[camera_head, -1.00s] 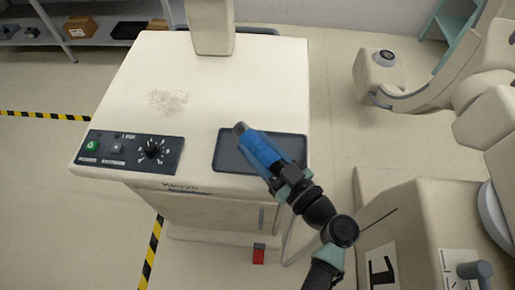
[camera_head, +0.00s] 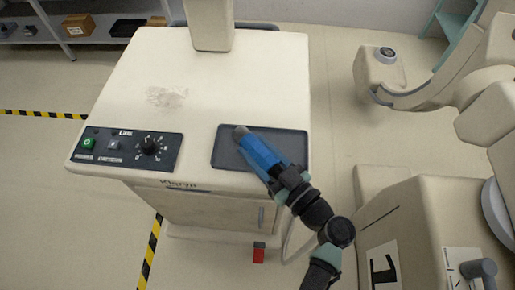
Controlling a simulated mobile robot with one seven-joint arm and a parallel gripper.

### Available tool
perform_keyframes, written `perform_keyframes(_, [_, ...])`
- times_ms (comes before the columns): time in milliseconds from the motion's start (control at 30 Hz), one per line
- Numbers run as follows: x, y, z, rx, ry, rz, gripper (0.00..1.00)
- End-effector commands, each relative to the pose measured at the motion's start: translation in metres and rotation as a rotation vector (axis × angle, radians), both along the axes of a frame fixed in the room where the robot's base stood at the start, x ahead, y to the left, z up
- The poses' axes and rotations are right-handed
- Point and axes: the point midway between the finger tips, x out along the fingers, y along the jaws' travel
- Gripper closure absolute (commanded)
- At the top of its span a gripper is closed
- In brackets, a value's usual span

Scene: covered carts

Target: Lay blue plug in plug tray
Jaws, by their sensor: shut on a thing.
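The blue plug (camera_head: 261,152) is a blue cylinder with a grey tip, pointing up and left in the head view. My gripper (camera_head: 283,178) is shut on its near end. The plug tray (camera_head: 228,152) is a dark, shallow, rounded rectangle on the right front of the cream cart top. The plug overlaps the tray in the picture; I cannot tell whether it touches the tray or is held above it. My gripper and the plug hide part of the tray's middle and front edge.
A control panel (camera_head: 124,150) with a green button and a black knob is at the cart's left front. A post (camera_head: 208,25) rises at the cart's back. Bulky cream equipment (camera_head: 405,225) stands close on the right.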

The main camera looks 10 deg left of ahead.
Motion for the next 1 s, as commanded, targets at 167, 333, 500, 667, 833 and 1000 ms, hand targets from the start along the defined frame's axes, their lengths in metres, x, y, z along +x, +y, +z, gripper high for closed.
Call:
perform_keyframes(167, [0.0, 0.0, -0.003, 0.0, -0.003, 0.0, 1.0])
perform_keyframes(333, [0.0, 0.0, -0.003, 0.0, 0.0, 0.0, 0.33])
perform_keyframes(500, [0.0, 0.0, -0.003, 0.0, 0.0, 0.0, 0.21])
perform_keyframes(667, [0.0, 0.0, -0.003, 0.0, 0.0, 0.0, 0.21])
perform_keyframes(833, [0.0, 0.0, -0.002, 0.0, 0.0, 0.0, 0.21])
perform_keyframes(1000, [0.0, 0.0, 0.008, 0.0, 0.001, 0.0, 0.21])
